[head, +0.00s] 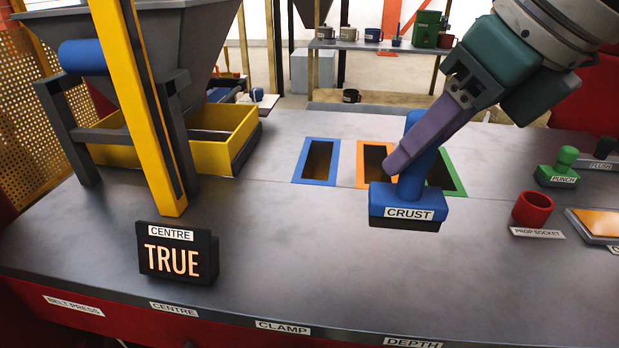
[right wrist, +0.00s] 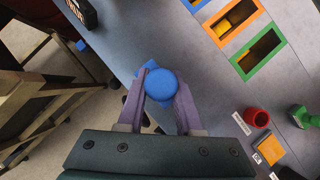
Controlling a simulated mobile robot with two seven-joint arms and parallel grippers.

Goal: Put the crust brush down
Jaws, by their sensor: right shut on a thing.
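The crust brush (head: 408,204) is blue with an upright round handle and a wide block labelled CRUST, dark along its underside. My right gripper (head: 398,165) is shut on its handle, with purple fingers on either side. In the right wrist view the handle's round top (right wrist: 161,84) sits between the fingers. The brush looks upright over the grey bench (head: 310,240). I cannot tell whether its underside touches the bench. My left gripper is in neither view.
Blue (head: 304,162), orange (head: 366,149) and green (head: 456,182) framed openings lie behind the brush. A red prop socket (head: 532,208) and green punch (head: 560,167) stand to the right. A CENTRE sign reading TRUE (head: 176,253) stands front left. The bench between sign and brush is clear.

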